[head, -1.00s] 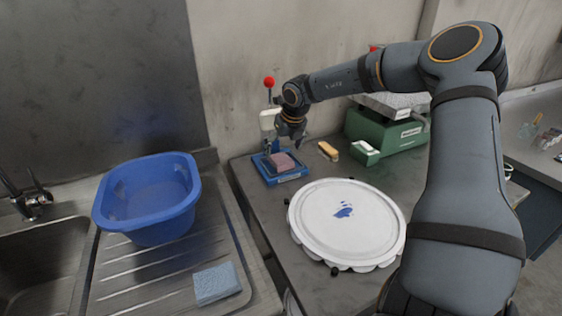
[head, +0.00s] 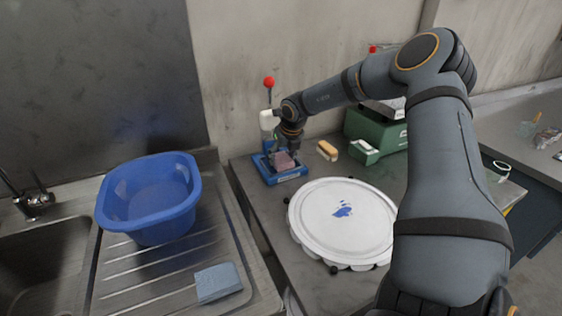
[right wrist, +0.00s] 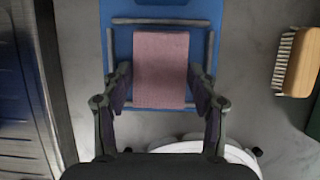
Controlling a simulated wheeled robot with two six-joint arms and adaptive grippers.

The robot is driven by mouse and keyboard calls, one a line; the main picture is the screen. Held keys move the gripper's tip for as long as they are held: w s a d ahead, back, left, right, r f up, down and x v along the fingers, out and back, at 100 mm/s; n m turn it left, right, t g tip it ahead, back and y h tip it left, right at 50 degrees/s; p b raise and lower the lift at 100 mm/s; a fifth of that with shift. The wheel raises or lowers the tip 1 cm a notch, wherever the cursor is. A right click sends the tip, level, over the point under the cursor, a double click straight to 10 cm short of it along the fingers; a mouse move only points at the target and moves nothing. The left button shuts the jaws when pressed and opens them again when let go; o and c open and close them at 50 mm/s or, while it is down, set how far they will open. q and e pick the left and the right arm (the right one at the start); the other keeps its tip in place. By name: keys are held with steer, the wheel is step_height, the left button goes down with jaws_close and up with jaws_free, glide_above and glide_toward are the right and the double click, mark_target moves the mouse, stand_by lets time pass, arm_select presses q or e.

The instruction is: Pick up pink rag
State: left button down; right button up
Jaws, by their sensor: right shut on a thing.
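The pink rag (head: 283,161) is a small folded block lying on the blue base (head: 292,178) of a stand with a red-knobbed lever. In the right wrist view the rag (right wrist: 161,68) lies between the two fingers, inside a grey frame on the blue base (right wrist: 120,40). My right gripper (head: 290,156) reaches down over the base and is shut on the rag; it also shows in the right wrist view (right wrist: 160,92). The rag still appears to be at the base; I cannot tell whether it is lifted. My left gripper is not in view.
A white round lid (head: 343,215) with a blue smear lies right of the stand. A wooden brush (head: 327,150) and a green machine (head: 372,128) stand behind it. A blue basin (head: 150,225) and a blue cloth (head: 217,282) are on the sink drainer at left.

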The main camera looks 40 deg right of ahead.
steer(key=shift+r+b, duration=0.3)
steer(key=shift+r, duration=0.25)
steer(key=v, duration=0.2)
steer(key=b+v, duration=0.1)
steer(key=v, duration=0.3)
steer(key=shift+s+a+r, duration=0.1)
steer(key=shift+s+a, duration=0.2)
steer(key=shift+a, duration=0.05)
steer(key=s+a+r+p, duration=0.4)
steer(key=s+p, duration=0.6)
steer(key=p, duration=2.1)
step_height(320, 180, up, 2)
steer(key=shift+r+p, duration=0.1)
steer(key=shift+p, duration=0.2)
steer(key=shift+a, duration=0.15)
